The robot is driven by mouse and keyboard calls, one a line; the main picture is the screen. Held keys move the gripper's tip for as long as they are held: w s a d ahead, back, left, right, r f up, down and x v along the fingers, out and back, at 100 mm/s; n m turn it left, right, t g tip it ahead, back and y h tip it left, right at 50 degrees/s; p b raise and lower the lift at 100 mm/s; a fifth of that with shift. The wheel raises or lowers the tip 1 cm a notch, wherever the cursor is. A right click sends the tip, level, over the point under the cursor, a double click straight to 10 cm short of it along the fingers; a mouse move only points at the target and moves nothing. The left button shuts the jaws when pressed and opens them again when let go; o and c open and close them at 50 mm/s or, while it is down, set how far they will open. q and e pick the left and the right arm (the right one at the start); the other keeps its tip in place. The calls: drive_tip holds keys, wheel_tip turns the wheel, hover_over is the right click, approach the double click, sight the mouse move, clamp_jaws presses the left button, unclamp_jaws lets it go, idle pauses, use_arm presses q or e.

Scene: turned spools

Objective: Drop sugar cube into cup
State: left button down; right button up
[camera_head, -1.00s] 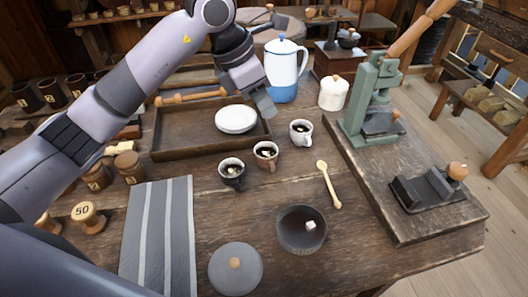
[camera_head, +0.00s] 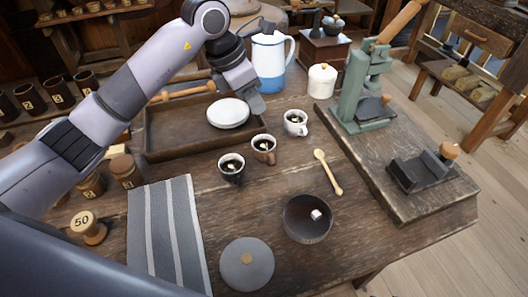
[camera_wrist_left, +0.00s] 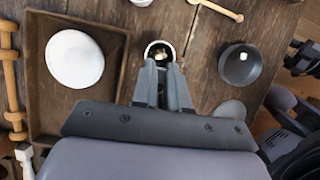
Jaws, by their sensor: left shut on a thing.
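My left gripper (camera_head: 257,104) hangs over the tray's right edge in the head view. In the left wrist view it is shut (camera_wrist_left: 165,72), with a small pale thing, apparently a sugar cube, at its fingertips. That view looks down past the fingertips to a white-rimmed cup (camera_wrist_left: 150,46), partly hidden. The head view shows a dark cup (camera_head: 231,174), a brown cup (camera_head: 263,156) and a white cup (camera_head: 291,129), all with dark liquid and pale spots inside. A white sugar cube (camera_head: 316,214) lies in the dark bowl (camera_head: 296,230). My right gripper cannot be made out.
A blue-white pot (camera_head: 268,70) and a lidded jar (camera_head: 321,82) stand behind. A spoon (camera_head: 328,172), grey lid (camera_head: 246,270), striped cloth (camera_head: 160,225) and green press (camera_head: 353,95) surround the cups.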

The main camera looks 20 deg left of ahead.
use_arm(q)
wheel_tip(320, 180, down, 4)
drive_tip(key=shift+f+b, duration=0.15)
drive_tip(key=shift+b, duration=1.1)
drive_tip(key=c, duration=1.1)
unclamp_jaws()
drive_tip(key=shift+v, duration=3.65)
